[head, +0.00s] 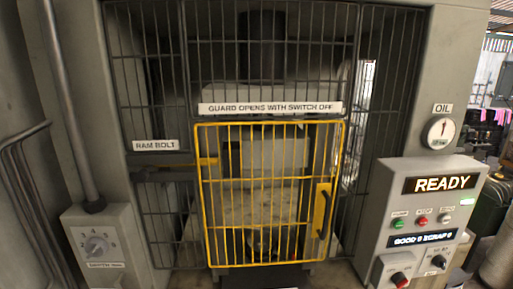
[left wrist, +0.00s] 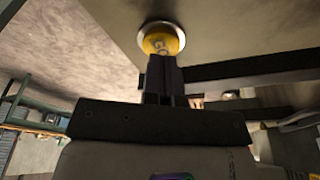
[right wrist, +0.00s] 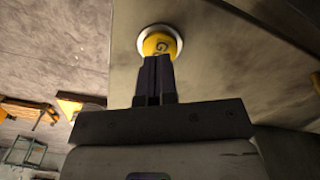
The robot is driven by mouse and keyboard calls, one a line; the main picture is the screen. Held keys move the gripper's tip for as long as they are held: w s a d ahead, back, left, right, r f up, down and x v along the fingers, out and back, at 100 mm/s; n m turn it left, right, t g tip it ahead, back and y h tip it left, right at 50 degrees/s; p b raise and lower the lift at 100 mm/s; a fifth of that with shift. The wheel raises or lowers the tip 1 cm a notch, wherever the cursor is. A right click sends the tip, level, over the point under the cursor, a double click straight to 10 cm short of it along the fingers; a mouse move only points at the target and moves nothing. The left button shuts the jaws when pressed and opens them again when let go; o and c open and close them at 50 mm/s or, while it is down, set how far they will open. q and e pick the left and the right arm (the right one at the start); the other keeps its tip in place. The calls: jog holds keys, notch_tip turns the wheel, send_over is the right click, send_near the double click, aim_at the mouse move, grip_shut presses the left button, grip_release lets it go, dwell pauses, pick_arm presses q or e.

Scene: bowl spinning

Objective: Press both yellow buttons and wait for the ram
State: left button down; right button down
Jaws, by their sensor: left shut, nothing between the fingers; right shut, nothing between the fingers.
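One yellow button (left wrist: 161,42) in a pale ring shows at the top of the left wrist view. My left gripper (left wrist: 164,62) is shut and empty, its fingertips at the lower edge of that button. The other yellow button (right wrist: 158,44) shows in the right wrist view. My right gripper (right wrist: 158,62) is shut and empty, its fingertips at that button's lower edge. I cannot tell whether either tip touches or presses. The ram (head: 262,45) is a dark cylinder behind the cage at the top of the head view. Neither gripper nor button shows in the head view.
The yellow guard door (head: 203,220) stands closed across the press opening. A control box (head: 405,222) at the right has a display (head: 443,184) reading READY. A box with a dial (head: 97,245) stands at the left. Bent rails (head: 22,190) are at the left edge.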

jog(key=shift+f, duration=0.95)
dwell(0.4)
jog(key=shift+r, duration=0.7)
